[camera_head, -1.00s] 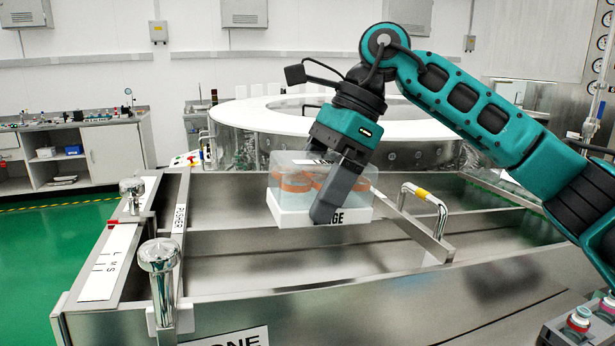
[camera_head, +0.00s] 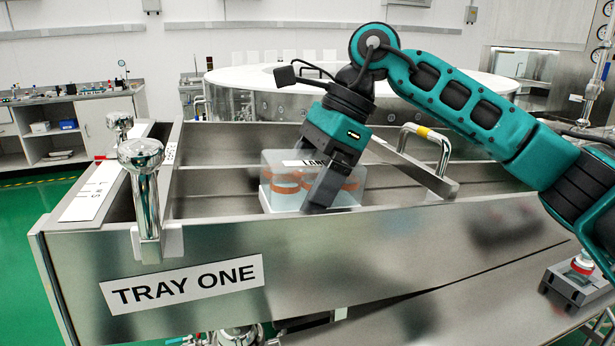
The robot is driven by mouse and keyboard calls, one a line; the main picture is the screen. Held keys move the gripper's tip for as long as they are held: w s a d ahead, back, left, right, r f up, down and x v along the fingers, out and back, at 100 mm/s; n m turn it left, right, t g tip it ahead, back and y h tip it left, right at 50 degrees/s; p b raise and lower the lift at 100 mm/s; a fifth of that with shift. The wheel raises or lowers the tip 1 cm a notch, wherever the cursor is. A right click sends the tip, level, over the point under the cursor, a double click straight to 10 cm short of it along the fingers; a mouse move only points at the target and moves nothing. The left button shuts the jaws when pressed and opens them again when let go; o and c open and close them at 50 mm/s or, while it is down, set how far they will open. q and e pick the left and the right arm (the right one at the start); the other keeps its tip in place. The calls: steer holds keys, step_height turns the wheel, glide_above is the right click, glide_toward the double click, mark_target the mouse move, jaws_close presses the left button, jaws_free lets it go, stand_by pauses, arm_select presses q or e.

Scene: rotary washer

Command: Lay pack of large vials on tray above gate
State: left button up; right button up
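The pack of large vials (camera_head: 283,180) is a clear box with a white base and label, with orange-capped vials inside. My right gripper (camera_head: 325,195) has its fingers at the right part of the pack and is shut on it. The pack is upright within the front part of the metal tray (camera_head: 380,235), marked "TRAY ONE"; the front wall hides part of its base, and I cannot tell whether it touches the floor. The gate (camera_head: 415,170), a slanted metal bar with a handle, is right of the pack. My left gripper is not in view.
Two chrome knobs (camera_head: 141,155) stand at the tray's left end beside a white scale strip (camera_head: 90,192). A large white-topped round machine (camera_head: 440,82) is behind the tray. The tray floor left of the pack is clear.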

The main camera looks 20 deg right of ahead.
steer(key=shift+f, duration=0.15)
steer(key=shift+a+f+b, duration=0.1)
steer(key=shift+f+b, duration=0.3)
steer(key=shift+f, duration=0.15)
steer(key=o, duration=0.9)
steer(key=p+v, duration=0.1)
steer(key=v, duration=1.1)
steer(key=shift+r, duration=0.45)
